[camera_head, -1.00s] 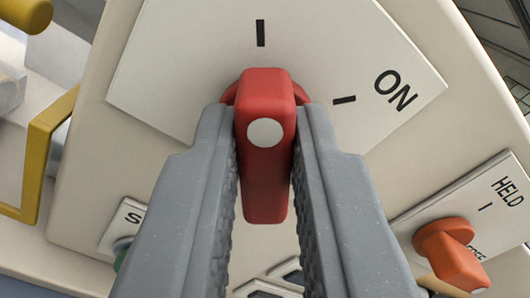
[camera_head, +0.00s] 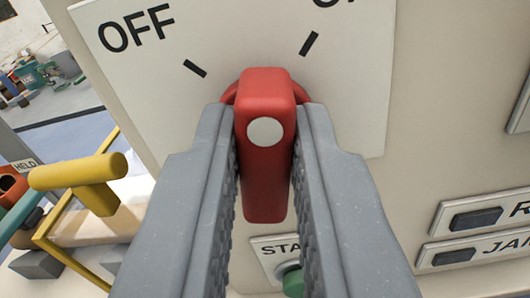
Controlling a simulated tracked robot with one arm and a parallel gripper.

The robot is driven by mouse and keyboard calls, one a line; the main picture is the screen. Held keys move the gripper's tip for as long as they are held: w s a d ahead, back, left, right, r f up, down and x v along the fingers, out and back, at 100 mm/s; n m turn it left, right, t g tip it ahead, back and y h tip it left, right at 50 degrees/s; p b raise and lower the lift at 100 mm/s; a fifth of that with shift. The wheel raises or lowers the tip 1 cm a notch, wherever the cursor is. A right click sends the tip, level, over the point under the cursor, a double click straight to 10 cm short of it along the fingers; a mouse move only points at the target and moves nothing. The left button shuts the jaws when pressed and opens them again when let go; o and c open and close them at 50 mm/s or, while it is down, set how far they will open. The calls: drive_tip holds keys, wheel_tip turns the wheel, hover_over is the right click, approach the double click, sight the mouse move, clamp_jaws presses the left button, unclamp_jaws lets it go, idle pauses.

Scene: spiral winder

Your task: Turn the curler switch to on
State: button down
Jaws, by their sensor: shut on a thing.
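The curler switch is a red knob (camera_head: 266,170) with a pale round dot, on a white plate (camera_head: 225,50) marked OFF at the upper left. A black tick stands by OFF and another at the upper right, by a second label cut off by the frame's top edge. The knob's upper end lies between the two ticks, nearer the right one. My gripper (camera_head: 266,150) is shut on the knob, one grey finger against each side. The fingers hide part of the panel below.
A yellow handle (camera_head: 85,172) sticks out at the left. Dark buttons (camera_head: 476,219) on labelled plates are at the lower right. Open floor shows at the far left.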

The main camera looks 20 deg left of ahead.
drive_tip(key=m, duration=0.5)
drive_tip(key=shift+d+f, duration=0.15)
drive_tip(key=shift+f, duration=0.05)
drive_tip(key=shift+m, duration=0.4)
drive_tip(key=c, duration=1.4)
unclamp_jaws()
drive_tip(key=shift+d, duration=0.1)
drive_tip(key=shift+s, duration=0.15)
drive_tip(key=b+v, duration=0.2)
drive_tip(key=v, duration=1.1)
drive_tip(key=shift+s, duration=0.2)
